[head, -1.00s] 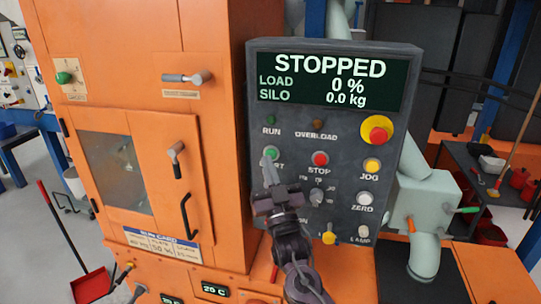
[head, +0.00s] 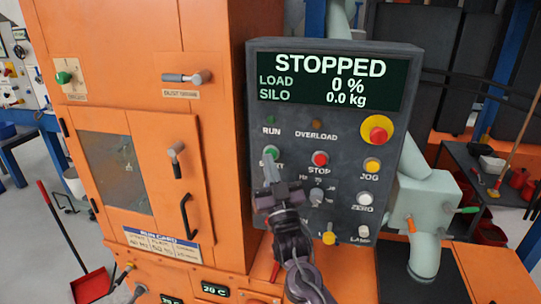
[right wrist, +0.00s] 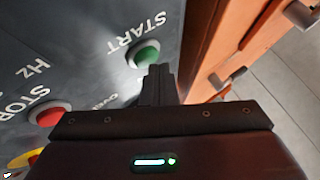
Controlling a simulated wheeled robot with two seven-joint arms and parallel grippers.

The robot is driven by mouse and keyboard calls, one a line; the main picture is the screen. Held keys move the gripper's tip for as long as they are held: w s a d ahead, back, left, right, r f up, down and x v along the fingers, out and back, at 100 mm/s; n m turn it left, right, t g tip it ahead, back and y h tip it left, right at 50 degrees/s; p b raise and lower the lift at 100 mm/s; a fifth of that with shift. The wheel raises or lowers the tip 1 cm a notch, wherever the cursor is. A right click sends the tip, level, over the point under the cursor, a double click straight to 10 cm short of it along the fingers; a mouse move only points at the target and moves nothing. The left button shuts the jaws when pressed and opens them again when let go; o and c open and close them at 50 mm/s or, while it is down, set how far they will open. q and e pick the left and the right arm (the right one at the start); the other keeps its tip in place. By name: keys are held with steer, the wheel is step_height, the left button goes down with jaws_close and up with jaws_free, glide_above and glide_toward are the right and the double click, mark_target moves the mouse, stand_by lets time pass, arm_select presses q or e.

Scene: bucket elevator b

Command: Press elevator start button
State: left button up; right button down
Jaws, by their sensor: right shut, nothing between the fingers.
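The green START button (head: 270,153) sits on the left side of the dark grey control panel (head: 225,140), above its partly covered label. The panel's screen (head: 331,80) reads STOPPED, LOAD 0 %, SILO 0.0 kg. My right gripper (head: 269,168) is shut and empty, with its fingertips just below the button in the head view. In the right wrist view the green button (right wrist: 145,55) shows just beyond the closed fingertips (right wrist: 159,70). Whether they touch it I cannot tell. My left gripper is not in view.
The red STOP button (head: 320,159) is right of START; a red emergency knob (head: 377,130) and yellow JOG button (head: 372,166) are farther right. The orange cabinet (head: 215,130) with protruding handles stands close on the left.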

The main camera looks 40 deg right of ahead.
steer(key=shift+w+d, duration=0.25)
steer(key=shift+d, duration=0.1)
stand_by(0.5)
steer(key=shift+a, duration=0.1)
steer(key=shift+s+a, duration=0.55)
steer(key=shift+a, duration=0.1)
steer(key=shift+s+a+p, duration=0.35)
steer(key=shift+s+a, duration=1.25)
steer(key=shift+a, duration=0.2)
